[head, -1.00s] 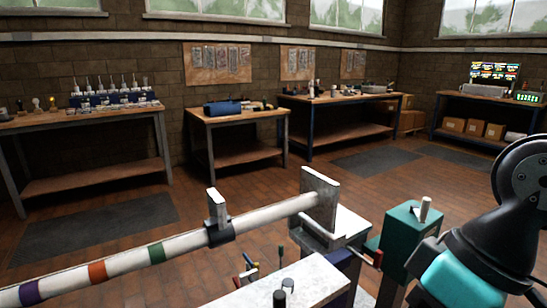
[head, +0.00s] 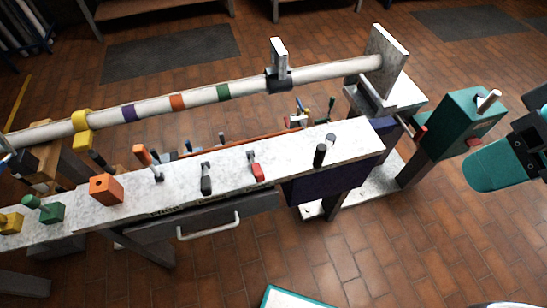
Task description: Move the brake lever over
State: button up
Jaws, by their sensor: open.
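Several levers and handles stand on a long pale bench top (head: 300,158); I cannot tell for sure which one is the brake lever. An orange-topped lever (head: 142,155) leans to the left, behind an orange block (head: 105,188). A grey lever (head: 206,179) and a red lever (head: 256,168) sit near the front edge. A black upright knob (head: 319,155) stands to their right. A teal box (head: 455,120) at the right carries a pale peg-like handle (head: 488,100), tilted to the right.
A long white pole with purple, orange and green bands (head: 200,98) runs behind the bench, through a yellow clamp (head: 82,130) to a pale plate (head: 387,60). A drawer with a pale handle (head: 208,228) is at the front. The brick floor (head: 420,240) in front is clear.

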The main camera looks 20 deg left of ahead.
aim_at(206, 182)
jog(key=u, duration=1.2)
